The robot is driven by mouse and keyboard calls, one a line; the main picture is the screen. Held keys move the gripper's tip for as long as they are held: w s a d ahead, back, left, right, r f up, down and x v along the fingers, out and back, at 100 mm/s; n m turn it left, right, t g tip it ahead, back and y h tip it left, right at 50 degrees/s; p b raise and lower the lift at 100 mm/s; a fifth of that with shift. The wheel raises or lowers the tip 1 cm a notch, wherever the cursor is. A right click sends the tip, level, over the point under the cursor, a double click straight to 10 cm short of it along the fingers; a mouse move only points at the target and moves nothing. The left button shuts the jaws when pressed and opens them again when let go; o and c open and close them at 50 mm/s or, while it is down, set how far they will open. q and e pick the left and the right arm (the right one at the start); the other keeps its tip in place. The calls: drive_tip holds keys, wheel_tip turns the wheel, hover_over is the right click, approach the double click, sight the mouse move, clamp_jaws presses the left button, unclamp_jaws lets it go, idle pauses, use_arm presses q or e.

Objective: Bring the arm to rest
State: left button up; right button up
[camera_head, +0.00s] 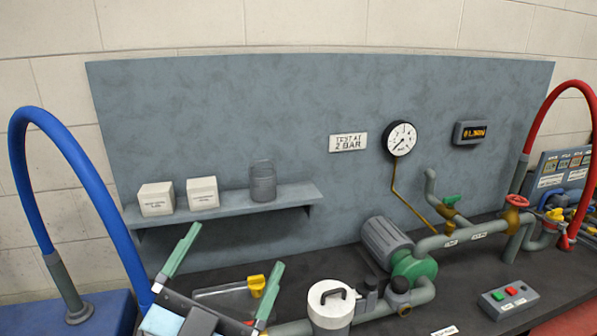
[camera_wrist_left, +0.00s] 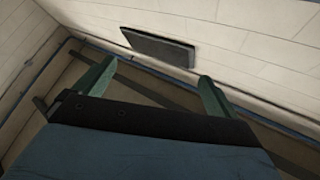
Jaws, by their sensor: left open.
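My left gripper (camera_head: 230,258) is at the lower left of the head view, in front of the grey shelf. Its two green fingers stand wide apart with nothing between them. In the left wrist view the gripper (camera_wrist_left: 157,78) also shows open and empty, with a pale wall and a dark panel (camera_wrist_left: 158,46) beyond it. My right gripper is in neither view.
A grey shelf (camera_head: 290,196) holds two white boxes and a grey jar (camera_head: 263,181). On the dark bench stand a white lidded canister (camera_head: 331,308), a green-and-grey pump motor (camera_head: 390,243), pipes with valves and a button box (camera_head: 509,297). A blue hose (camera_head: 75,150) arches at left.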

use_arm(q)
drive_tip(key=w+a+f+n+g+y, duration=0.2)
drive_tip(key=a+f+n+g+y, duration=0.1)
drive_tip(key=a+f+n+y, duration=0.5)
drive_tip(key=s+a+f+g+y, duration=0.1)
drive_tip(key=s+a+f+g, duration=0.15)
drive_tip(key=f, duration=0.25)
drive_tip(key=s+a+f+n+g+y, duration=0.1)
drive_tip(key=s+f+g, duration=0.15)
drive_tip(key=f, duration=0.25)
drive_tip(key=s+a+f+g+y, duration=0.1)
drive_tip(key=a+f+g, duration=0.15)
drive_tip(key=f, duration=0.25)
drive_tip(key=s+f+g+h, duration=0.2)
drive_tip(key=s+f+g, duration=0.7)
drive_tip(key=s, duration=0.4)
wheel_tip(320, 180, down, 30)
drive_tip(key=s+b, duration=0.2)
drive_tip(key=b, duration=0.3)
drive_tip(key=s+a+f+g+b, duration=0.1)
drive_tip(key=s+f+b, duration=0.4)
drive_tip(key=s+f, duration=1.1)
wheel_tip(320, 180, down, 3)
drive_tip(key=shift+a+f+m, duration=0.2)
drive_tip(key=shift+a+m, duration=0.2)
drive_tip(key=shift+a, duration=0.25)
drive_tip(key=shift+g, duration=0.25)
drive_tip(key=shift+c, duration=0.5)
